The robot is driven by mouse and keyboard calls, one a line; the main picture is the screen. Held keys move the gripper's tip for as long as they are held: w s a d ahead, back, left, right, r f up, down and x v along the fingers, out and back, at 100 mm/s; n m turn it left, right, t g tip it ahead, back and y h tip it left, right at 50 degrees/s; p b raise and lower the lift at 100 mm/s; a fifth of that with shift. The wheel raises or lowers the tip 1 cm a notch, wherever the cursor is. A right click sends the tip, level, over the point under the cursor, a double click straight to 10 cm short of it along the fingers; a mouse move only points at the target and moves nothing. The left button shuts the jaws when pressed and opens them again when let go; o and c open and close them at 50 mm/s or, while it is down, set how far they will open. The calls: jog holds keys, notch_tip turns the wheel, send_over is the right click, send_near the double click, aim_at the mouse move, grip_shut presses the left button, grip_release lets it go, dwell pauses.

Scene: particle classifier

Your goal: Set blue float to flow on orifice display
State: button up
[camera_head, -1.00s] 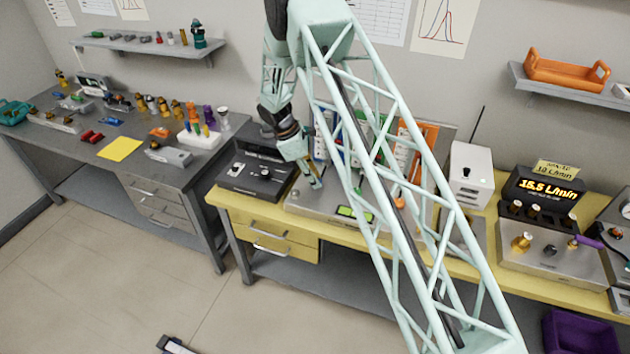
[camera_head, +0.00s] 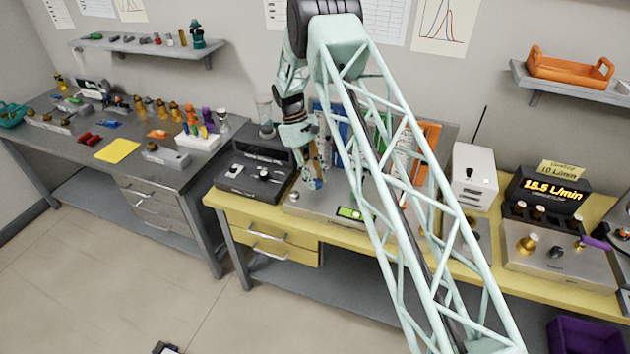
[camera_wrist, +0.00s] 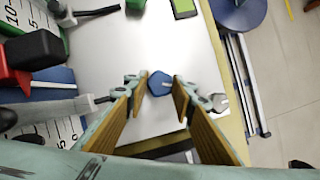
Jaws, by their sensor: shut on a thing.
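My gripper (camera_head: 317,180) points down at the front of the flowmeter panel; in the wrist view my gripper (camera_wrist: 160,88) has its two tan-padded fingers closed on the sides of a blue hexagonal knob (camera_wrist: 159,83). The knob is small and partly hidden in the head view. A blue-edged scale panel (camera_wrist: 52,80) shows at the left of the wrist view. I cannot make out the blue float or its height. The orifice display (camera_head: 553,193) at the right reads about 15.5 L/min in yellow digits. A yellow note (camera_head: 562,172) above it says 10 L/min.
A black box (camera_head: 255,178) stands left of my gripper. A green-lit display (camera_head: 350,213) is on the panel base. A white box (camera_head: 474,177) with an antenna stands to the right. My lattice arm link hides much of the panel. An orange panel (camera_head: 425,145) stands behind it.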

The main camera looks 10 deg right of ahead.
dwell(0.3)
jog(key=o, duration=0.8)
jog(key=shift+o, duration=0.2)
jog(key=shift+r, duration=0.1)
jog(key=v, duration=1.1)
jog(key=shift+r, duration=0.4)
jog(key=shift+w, duration=0.15)
